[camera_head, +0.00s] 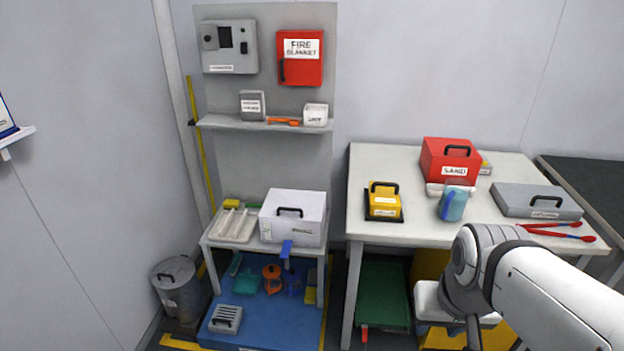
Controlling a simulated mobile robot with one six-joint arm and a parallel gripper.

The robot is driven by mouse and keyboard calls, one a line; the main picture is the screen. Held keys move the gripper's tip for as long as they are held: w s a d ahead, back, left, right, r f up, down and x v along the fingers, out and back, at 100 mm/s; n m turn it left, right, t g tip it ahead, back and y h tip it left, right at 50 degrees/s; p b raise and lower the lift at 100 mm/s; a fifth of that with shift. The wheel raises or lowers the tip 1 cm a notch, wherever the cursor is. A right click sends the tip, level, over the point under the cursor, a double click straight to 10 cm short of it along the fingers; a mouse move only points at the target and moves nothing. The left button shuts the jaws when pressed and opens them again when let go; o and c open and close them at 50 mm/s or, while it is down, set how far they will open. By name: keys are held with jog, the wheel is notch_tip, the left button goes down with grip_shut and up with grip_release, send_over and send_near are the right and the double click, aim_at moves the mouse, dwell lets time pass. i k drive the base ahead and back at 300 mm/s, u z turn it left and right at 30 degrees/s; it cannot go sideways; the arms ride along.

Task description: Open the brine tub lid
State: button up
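A white box-shaped tub (278,230) stands on the low light table at the centre left. No readable brine label shows, but it looks most like the brine tub. Its white lid (310,201) has a black handle (290,211) on top, and the lid looks shut. A blue tap or lever (286,249) shows at its front edge. My white arm comes in from the lower right, well to the right of the tub. My gripper is not visible; the arm runs down towards the bottom edge of the picture.
A white tray (234,226) lies left of the tub. A shelf (225,122) hangs above the tub. A grey bin (178,287) stands lower left.

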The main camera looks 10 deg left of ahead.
aim_at(280, 204)
jog(key=z, duration=0.05)
jog(key=k, duration=1.1)
jog(key=u, duration=1)
jog(key=i, duration=2.8)
jog(key=z, duration=0.9)
jog(key=k, duration=0.65)
jog(key=z, duration=0.15)
jog(key=i, duration=0.7)
jog(key=u, duration=0.05)
